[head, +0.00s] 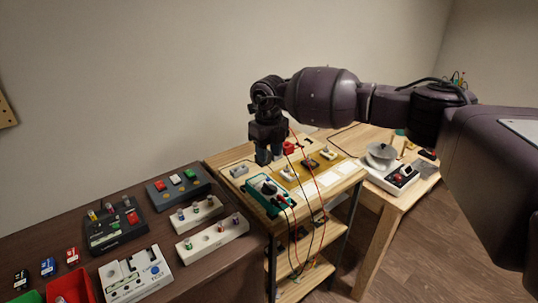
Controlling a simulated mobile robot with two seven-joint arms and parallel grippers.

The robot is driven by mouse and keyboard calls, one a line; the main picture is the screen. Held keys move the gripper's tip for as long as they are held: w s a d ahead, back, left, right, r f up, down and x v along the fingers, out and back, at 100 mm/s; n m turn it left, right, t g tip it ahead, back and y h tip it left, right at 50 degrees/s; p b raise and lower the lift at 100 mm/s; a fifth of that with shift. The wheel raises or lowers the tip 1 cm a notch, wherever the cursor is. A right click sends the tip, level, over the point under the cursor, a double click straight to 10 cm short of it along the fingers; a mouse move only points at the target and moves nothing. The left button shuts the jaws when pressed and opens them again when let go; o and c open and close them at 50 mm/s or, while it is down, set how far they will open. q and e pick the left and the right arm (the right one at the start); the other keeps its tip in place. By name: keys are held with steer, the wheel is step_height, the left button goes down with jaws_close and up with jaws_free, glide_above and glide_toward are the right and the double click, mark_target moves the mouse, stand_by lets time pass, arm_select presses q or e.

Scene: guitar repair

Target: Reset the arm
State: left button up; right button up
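My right arm reaches in from the right side of the head view. Its gripper (269,156) points down over the left part of the small wooden bench (345,182). Its two dark fingers sit close together, and the gap between them is too small to judge. No held object shows between them. The teal multimeter (267,190) lies on the bench just below the gripper. My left gripper is not in view.
Red and dark leads hang from the bench over its lower shelves. A dark table (205,260) at left holds black and white boxes and a red bin (72,287). A wooden table (400,195) at right carries a device with a grey dish (381,155).

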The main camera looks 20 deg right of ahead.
stand_by(0.3)
steer(key=s+a+r+m+t+y, duration=0.25)
steer(key=a+r+y, duration=0.35)
steer(key=a+y, duration=0.45)
steer(key=s+a+r+m+t+y, duration=0.2)
steer(key=a+r+m+t+y, duration=0.15)
steer(key=a+r+y, duration=0.7)
steer(key=s+d+f+m+t+h, duration=0.3)
steer(key=d+f+m+t+h, duration=0.2)
steer(key=d+f+m+h, duration=0.5)
steer(key=s+d+f+m+t+h, duration=0.4)
steer(key=d+f+m+t+h, duration=0.15)
steer(key=f+m, duration=0.85)
steer(key=s+d+f+m+g+h, duration=0.2)
steer(key=s+d+f+m, duration=0.2)
steer(key=s+f, duration=0.6)
steer(key=s+d+f+m+g+h, duration=0.3)
steer(key=s+d+f, duration=0.6)
steer(key=s, duration=0.7)
steer(key=shift+f+m+h, duration=0.35)
steer(key=shift+f+m, duration=0.45)
steer(key=shift+m, duration=0.2)
